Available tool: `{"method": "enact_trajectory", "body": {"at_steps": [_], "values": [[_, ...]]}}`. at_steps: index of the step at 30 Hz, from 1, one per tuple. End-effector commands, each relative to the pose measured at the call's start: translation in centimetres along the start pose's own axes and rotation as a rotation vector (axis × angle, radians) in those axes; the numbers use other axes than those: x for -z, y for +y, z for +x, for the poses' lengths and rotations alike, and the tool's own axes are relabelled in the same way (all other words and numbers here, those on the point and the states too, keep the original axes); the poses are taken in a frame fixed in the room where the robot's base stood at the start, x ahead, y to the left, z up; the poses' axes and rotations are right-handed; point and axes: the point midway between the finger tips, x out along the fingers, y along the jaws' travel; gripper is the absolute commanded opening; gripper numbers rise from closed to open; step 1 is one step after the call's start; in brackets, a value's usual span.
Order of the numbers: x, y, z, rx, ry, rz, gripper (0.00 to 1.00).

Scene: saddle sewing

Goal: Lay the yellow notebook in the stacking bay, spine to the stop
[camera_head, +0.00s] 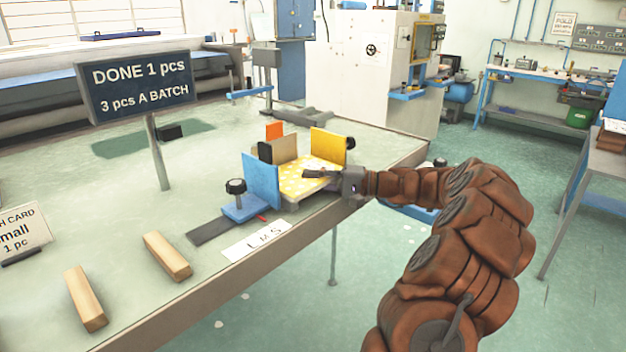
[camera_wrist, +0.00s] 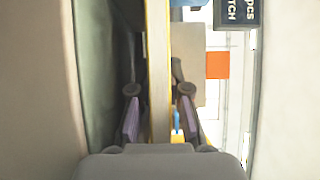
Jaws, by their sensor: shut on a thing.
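The yellow notebook (camera_head: 298,186), with pale dots on its cover, is roughly level at the table's right edge. It is between the blue upright plate (camera_head: 261,178) and the yellow upright panel (camera_head: 328,146) of the stacking bay, in front of a tan back wall (camera_head: 285,149). My gripper (camera_head: 322,175) is shut on its near right side. In the wrist view the notebook (camera_wrist: 158,70) shows edge-on between my gripper's fingers (camera_wrist: 159,112). I cannot tell whether it rests on the bay floor or hangs just above, nor which edge is the spine.
A black knob (camera_head: 236,186) stands on the blue base left of the bay. An L M S label (camera_head: 256,240) and two wooden blocks (camera_head: 167,256) (camera_head: 86,298) lie on the table (camera_head: 110,220). A sign reading DONE 1 pcs (camera_head: 138,85) stands behind on a post.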

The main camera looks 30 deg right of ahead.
Motion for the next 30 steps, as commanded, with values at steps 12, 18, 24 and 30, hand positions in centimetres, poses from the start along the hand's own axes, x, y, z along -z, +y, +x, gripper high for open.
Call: {"method": "enact_trajectory", "body": {"at_steps": [12,18,24,30], "values": [[0.01,0.16,-0.01,0.001,0.0,0.0,0.19],[0.0,0.17,-0.01,0.001,0.0,0.0,0.4],[-0.01,0.24,0.0,0.0,0.0,0.0,0.45],[-0.02,0.38,0.01,-0.002,-0.001,0.001,0.45]]}}
